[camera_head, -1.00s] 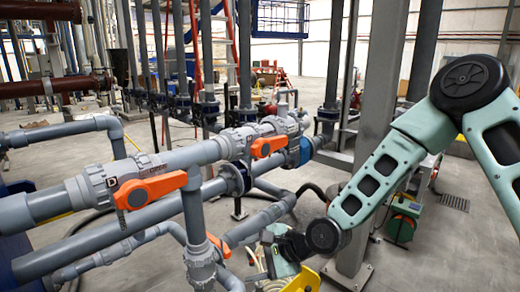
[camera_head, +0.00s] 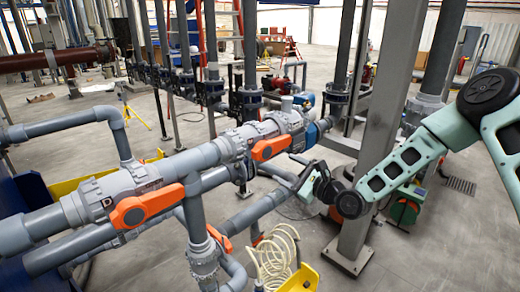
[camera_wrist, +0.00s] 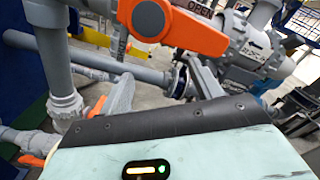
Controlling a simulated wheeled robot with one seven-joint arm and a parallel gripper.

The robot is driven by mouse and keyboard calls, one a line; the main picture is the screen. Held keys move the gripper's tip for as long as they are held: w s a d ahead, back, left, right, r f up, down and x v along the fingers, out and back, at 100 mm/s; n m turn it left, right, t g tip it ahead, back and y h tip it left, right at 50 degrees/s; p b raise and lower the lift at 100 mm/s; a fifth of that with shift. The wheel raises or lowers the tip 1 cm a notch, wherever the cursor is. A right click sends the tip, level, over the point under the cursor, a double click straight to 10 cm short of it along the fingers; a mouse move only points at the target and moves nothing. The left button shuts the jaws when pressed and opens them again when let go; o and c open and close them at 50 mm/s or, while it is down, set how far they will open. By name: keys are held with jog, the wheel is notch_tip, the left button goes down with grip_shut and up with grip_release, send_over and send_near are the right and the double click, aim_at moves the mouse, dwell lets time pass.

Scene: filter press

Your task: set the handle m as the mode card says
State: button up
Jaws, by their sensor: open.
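Three orange valve handles show in the head view: a large left one (camera_head: 146,205) beside a "D" mark, a right one (camera_head: 272,148) farther along the same grey pipe, and a lower one (camera_head: 220,240). I cannot tell which is handle m, and I make out no mode card. My gripper (camera_head: 303,178) is below and right of the right handle, with its fingers hard to make out there. In the wrist view my gripper (camera_wrist: 160,70) is open and empty, its two grey fingers apart. An orange handle (camera_wrist: 180,25) lies beyond them, cut by the top edge.
Grey pipes (camera_head: 60,218) cross the left and middle. A grey steel column (camera_head: 380,130) stands close beside my arm. A pale coiled hose (camera_head: 272,262) and a yellow tray (camera_head: 302,280) are below. Open floor lies at lower right (camera_head: 440,250).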

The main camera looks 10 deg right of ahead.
aim_at(280, 146)
notch_tip(280, 146, up, 4)
jog(key=w+d+r+n+b, duration=0.15)
jog(key=n+b, duration=0.25)
jog(key=n, duration=0.8)
jog(key=x, duration=0.4)
jog(key=f+x, duration=0.1)
jog(key=x, duration=0.2)
jog(key=shift+w+d, duration=0.25)
jog(key=shift+w, duration=0.05)
